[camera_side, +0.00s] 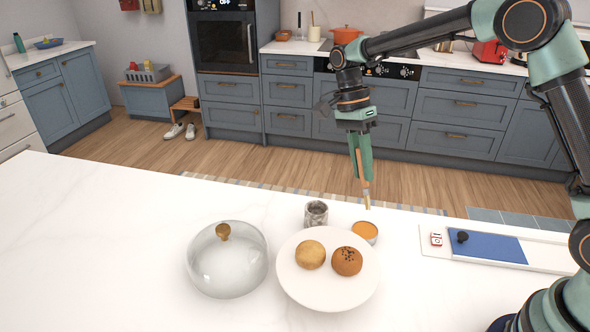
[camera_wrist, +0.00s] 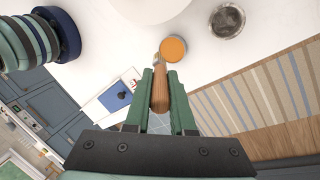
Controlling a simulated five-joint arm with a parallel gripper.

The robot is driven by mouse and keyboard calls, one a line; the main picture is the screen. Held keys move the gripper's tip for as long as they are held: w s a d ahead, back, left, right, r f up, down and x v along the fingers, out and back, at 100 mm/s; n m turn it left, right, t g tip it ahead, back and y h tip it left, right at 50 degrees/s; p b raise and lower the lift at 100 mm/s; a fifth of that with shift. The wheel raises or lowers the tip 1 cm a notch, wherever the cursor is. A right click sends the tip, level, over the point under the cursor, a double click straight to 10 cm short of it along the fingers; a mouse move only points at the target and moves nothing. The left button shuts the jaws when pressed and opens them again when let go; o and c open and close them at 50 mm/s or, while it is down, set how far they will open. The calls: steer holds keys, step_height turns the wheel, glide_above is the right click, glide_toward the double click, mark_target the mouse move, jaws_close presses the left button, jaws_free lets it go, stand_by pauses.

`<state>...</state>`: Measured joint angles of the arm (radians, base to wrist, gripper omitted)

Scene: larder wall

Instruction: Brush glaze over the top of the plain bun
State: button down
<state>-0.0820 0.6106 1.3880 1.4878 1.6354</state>
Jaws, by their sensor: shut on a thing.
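My gripper (camera_side: 364,178) is shut on a brush (camera_side: 366,194) with a wooden handle, and the brush points down. The wrist view also shows the handle (camera_wrist: 160,92) between the fingers. The small bowl of orange glaze (camera_side: 365,231) stands on the white counter, and the brush tip is above and just behind it in the side view. In the wrist view the glaze bowl (camera_wrist: 174,49) is just beyond the brush tip. The plain bun (camera_side: 310,254) sits on a white plate (camera_side: 320,296), beside a darker bun with dark specks (camera_side: 347,261).
A clear dome with a wooden knob (camera_side: 228,265) stands left of the plate. A grey patterned cup (camera_side: 316,213) is behind the plate, left of the glaze bowl. A blue panel (camera_side: 490,247) lies at right. The counter's left front is clear.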

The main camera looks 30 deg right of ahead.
steer(key=s+a+r+h, duration=0.15)
steer(key=a+r, duration=0.25)
steer(key=a, duration=0.5)
steer(key=s+a+r, duration=0.3)
steer(key=a+r, duration=0.1)
steer(key=a, duration=0.4)
steer(key=shift+t, duration=0.3)
steer(key=shift+w+a+f, duration=0.1)
steer(key=shift+f, duration=1.4)
steer(key=shift+w+a+f, duration=0.1)
steer(key=shift+f, duration=1.35)
steer(key=shift+f, duration=0.85)
